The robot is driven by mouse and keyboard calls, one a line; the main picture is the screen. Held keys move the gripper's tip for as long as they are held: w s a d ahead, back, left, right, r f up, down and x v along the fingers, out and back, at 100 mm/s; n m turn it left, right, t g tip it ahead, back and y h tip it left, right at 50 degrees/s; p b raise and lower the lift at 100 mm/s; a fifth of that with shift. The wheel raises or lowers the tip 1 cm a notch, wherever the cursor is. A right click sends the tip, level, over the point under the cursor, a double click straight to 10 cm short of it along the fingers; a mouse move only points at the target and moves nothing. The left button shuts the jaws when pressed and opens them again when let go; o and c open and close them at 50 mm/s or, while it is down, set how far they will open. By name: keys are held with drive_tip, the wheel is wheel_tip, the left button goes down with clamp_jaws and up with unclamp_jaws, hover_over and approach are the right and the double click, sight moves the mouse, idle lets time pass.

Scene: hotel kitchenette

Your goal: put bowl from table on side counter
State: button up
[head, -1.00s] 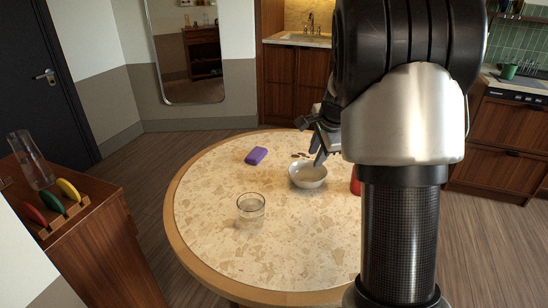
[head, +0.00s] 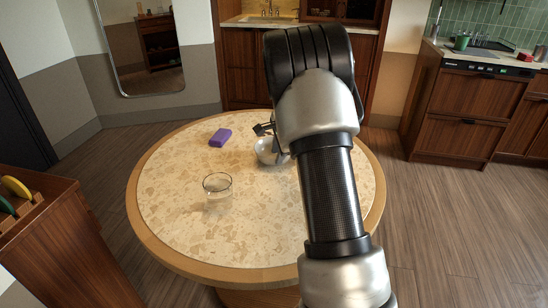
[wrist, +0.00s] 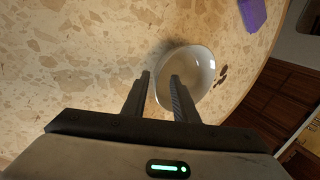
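A white bowl (head: 266,152) stands upright on the round, stone-topped table (head: 165,205), towards its far side. My arm partly hides it in the head view. My gripper (wrist: 160,77) is at the bowl, pointing down at its near rim. In the wrist view the bowl (wrist: 201,62) shows ahead of the fingers. The right finger overlaps the inside of the bowl and the left finger is outside, with the rim between them. A gap shows between the fingers, so the gripper looks open. Whether either finger touches the wall cannot be told.
A clear glass (head: 217,186) and a purple block (head: 220,137) are on the table. A wooden counter with a hob (head: 487,55) stands at right, a sink counter (head: 262,23) behind, and a wooden cabinet (head: 60,240) at left. Floor is open at right.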

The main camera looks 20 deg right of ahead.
sight(275, 166)
drive_tip(key=b+x, duration=0.1)
drive_tip(key=x, duration=0.4)
drive_tip(key=shift+s+d, duration=0.1)
drive_tip(key=shift+d, duration=0.05)
clamp_jaws()
drive_tip(key=shift+r, duration=0.1)
